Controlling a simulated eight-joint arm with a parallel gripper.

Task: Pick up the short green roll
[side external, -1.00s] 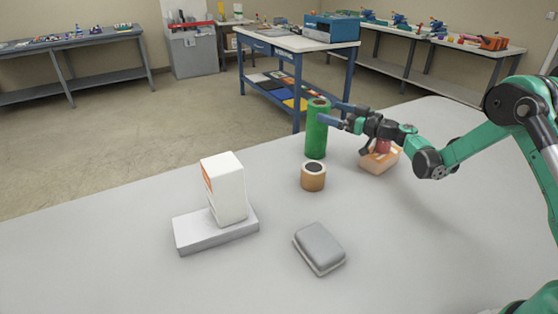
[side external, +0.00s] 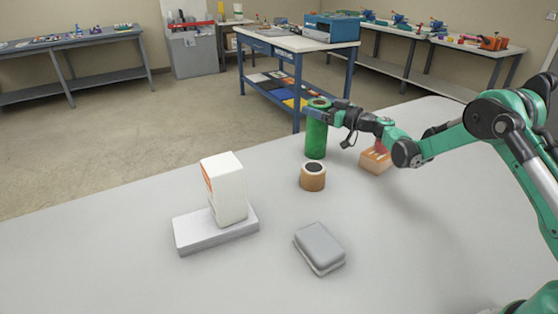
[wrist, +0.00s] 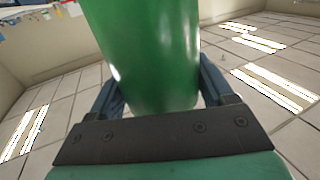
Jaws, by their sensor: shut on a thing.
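A green roll (side external: 316,140) stands upright on the grey table in the side external view, with a dark core opening at its top. It is the only green roll in view and is taller than the tan roll beside it. My gripper (side external: 317,113) reaches in from the right and is shut on its upper part. In the wrist view, the green roll (wrist: 148,50) fills the middle between the two blue fingers of my gripper (wrist: 160,88).
A short tan roll (side external: 313,180) stands just in front of the green roll. An orange box (side external: 375,160) sits to the right, under my arm. A white box (side external: 226,188) on a pale slab (side external: 190,236) and a grey case (side external: 319,247) are nearer. The table's left part is clear.

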